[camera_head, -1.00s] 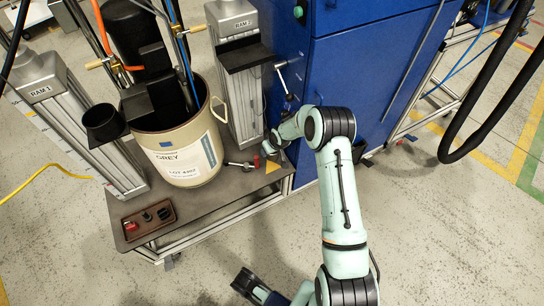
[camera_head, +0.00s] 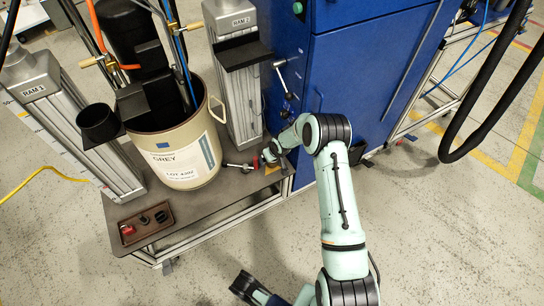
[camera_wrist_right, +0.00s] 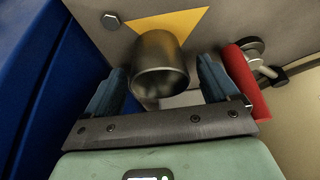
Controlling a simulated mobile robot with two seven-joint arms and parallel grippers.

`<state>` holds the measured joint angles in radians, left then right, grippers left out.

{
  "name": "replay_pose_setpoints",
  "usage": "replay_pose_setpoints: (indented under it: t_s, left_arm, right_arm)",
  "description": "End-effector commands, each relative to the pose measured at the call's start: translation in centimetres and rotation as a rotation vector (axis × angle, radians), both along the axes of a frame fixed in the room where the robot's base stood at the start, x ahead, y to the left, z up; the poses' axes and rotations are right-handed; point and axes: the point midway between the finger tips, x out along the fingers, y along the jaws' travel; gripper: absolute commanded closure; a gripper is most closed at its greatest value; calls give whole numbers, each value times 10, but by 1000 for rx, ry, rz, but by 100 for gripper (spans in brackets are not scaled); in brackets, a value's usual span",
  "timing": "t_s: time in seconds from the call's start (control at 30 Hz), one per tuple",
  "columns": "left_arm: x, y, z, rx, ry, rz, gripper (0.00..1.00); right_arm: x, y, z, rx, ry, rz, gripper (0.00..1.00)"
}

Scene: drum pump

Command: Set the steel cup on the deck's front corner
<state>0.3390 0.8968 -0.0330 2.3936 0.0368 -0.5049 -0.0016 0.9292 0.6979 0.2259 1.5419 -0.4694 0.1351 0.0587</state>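The steel cup (camera_wrist_right: 160,66) shows in the right wrist view, with its mouth towards the camera. It overlaps the yellow triangle (camera_wrist_right: 178,22) on the deck's front corner; whether its base touches the deck is hard to tell. My right gripper (camera_wrist_right: 162,86) is open, with one finger on each side of the cup and a visible gap on both sides. In the head view the right gripper (camera_head: 268,153) is low over the front right corner of the deck (camera_head: 215,197), and I cannot make out the cup there.
A red-handled fitting (camera_wrist_right: 245,82) lies close beside the right finger. The blue cabinet (camera_head: 350,70) is close on the right.

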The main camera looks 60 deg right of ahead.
Motion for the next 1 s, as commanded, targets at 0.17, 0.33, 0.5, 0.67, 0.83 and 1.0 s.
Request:
replay_pose_setpoints:
  t_s: [0.17,0.33,0.5,0.67,0.83,1.0]
  left_arm:
    - [1,0,1,1,-3,0,57]
    - [13,-2,12,2,-43,-4,57]
    - [38,-5,36,7,-130,-9,57]
    - [59,-10,58,9,-200,-13,57]
    - [49,-16,66,-8,-179,-24,57]
    - [44,-19,68,-16,-163,-29,57]
  right_arm:
    - [0,0,2,0,0,0,12]
    - [-5,2,21,-2,-1,0,12]
    - [-18,9,56,-2,-2,-1,12]
    - [-29,16,87,-1,-2,-1,12]
    - [-37,20,108,-1,-2,-1,12]
    - [-40,23,114,0,0,-1,12]
